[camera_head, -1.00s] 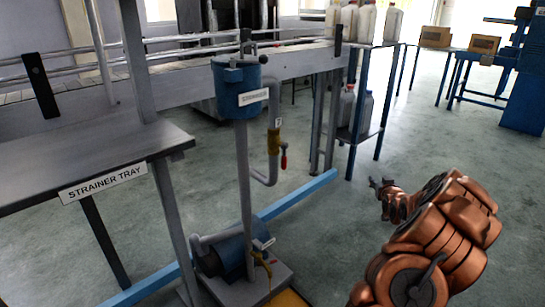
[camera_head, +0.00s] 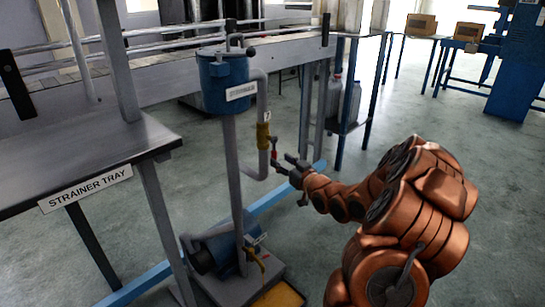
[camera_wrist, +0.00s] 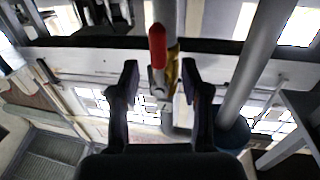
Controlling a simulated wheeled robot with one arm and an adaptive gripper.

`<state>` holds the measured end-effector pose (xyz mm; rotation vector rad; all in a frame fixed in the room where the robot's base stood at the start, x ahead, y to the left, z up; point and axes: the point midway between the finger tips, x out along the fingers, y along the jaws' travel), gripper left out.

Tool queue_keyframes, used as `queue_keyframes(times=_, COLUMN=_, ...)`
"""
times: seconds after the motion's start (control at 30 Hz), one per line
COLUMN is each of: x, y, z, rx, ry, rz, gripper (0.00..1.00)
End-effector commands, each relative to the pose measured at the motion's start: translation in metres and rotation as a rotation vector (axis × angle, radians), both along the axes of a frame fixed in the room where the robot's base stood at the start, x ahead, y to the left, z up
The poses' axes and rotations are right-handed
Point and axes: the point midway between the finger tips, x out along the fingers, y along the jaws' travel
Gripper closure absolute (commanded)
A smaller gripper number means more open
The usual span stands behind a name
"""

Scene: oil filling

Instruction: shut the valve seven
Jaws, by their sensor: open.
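Valve seven is a yellow valve body (camera_head: 263,136) on the grey pipe beside the blue strainer, under a small tag that seems to read 7. Its red-tipped lever (camera_head: 275,152) hangs down at the pipe's right side. My gripper (camera_head: 285,164) is open and empty, close to the right of the lever. In the wrist view the red lever grip (camera_wrist: 157,45) and the yellow body (camera_wrist: 173,70) show in line with the gap between my two dark fingers (camera_wrist: 159,80). I cannot tell whether a finger touches the lever.
The blue strainer (camera_head: 222,82) stands on a grey post left of the valve. A pump (camera_head: 218,248) with a yellow lever sits below. The strainer tray table (camera_head: 90,165) is at left. A blue-legged rack with jugs (camera_head: 350,103) stands behind. Open floor lies to the right.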

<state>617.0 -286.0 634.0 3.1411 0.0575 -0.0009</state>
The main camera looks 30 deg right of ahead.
Motion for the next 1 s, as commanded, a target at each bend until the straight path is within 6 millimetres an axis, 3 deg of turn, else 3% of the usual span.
queue_keyframes(times=0.3, x=0.035, y=0.000, z=-0.001, rx=-0.002, ry=-0.001, rz=-0.001, gripper=0.54)
queue_keyframes(times=0.5, x=0.048, y=0.000, z=0.000, rx=-0.001, ry=-0.001, rz=-0.003, gripper=0.54)
queue_keyframes(times=0.9, x=0.052, y=-0.001, z=0.001, rx=0.000, ry=-0.001, rz=-0.005, gripper=0.54)
queue_keyframes(times=1.0, x=0.052, y=-0.001, z=0.000, rx=0.000, ry=-0.001, rz=-0.005, gripper=0.62)
